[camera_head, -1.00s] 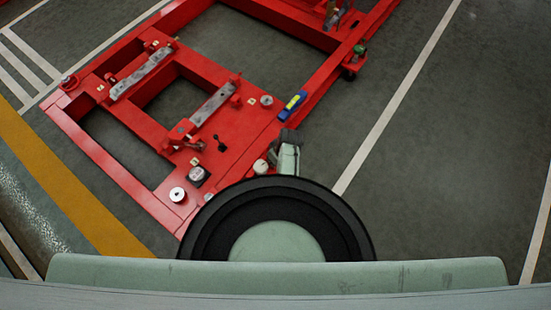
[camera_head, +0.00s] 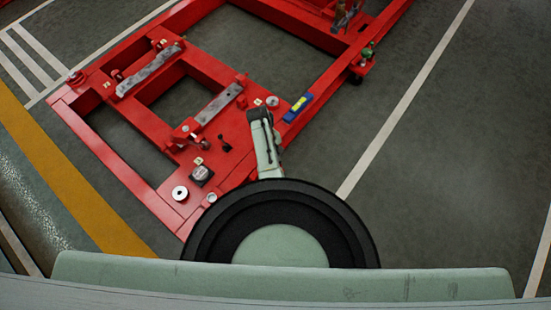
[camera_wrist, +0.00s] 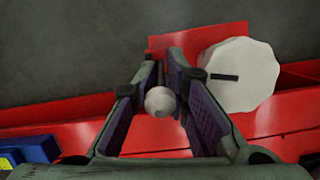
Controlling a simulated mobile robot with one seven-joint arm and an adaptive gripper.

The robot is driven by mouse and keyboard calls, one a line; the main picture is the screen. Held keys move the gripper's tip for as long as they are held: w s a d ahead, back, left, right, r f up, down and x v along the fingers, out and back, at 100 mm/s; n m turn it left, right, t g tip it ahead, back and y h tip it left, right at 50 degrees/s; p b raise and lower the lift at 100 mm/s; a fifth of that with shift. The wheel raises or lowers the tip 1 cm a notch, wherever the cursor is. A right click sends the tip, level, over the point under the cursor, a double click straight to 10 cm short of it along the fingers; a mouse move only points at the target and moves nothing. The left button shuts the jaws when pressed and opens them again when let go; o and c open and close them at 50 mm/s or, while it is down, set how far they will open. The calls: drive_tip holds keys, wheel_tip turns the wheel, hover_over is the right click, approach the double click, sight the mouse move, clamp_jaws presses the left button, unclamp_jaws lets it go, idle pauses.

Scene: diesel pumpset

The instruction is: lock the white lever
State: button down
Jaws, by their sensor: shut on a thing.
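The white lever shows in the wrist view as a pale rounded knob end (camera_wrist: 159,102) between the two fingers of my gripper (camera_wrist: 161,80). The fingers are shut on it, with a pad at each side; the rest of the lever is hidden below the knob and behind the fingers. In the head view my gripper (camera_head: 258,114) is over the right part of the red frame, and the arm hides the lever there.
A large white faceted knob (camera_wrist: 240,73) with a dark slot stands close to the right finger. A blue and yellow block (camera_head: 298,107) lies on the red frame (camera_head: 232,130) right of my gripper. Other small fittings and a black lever (camera_head: 224,145) are to the left. Grey floor is clear at right.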

drive_tip(key=shift+a+r, duration=0.1)
drive_tip(key=c, duration=1.8)
unclamp_jaws()
drive_tip(key=shift+o, duration=0.2)
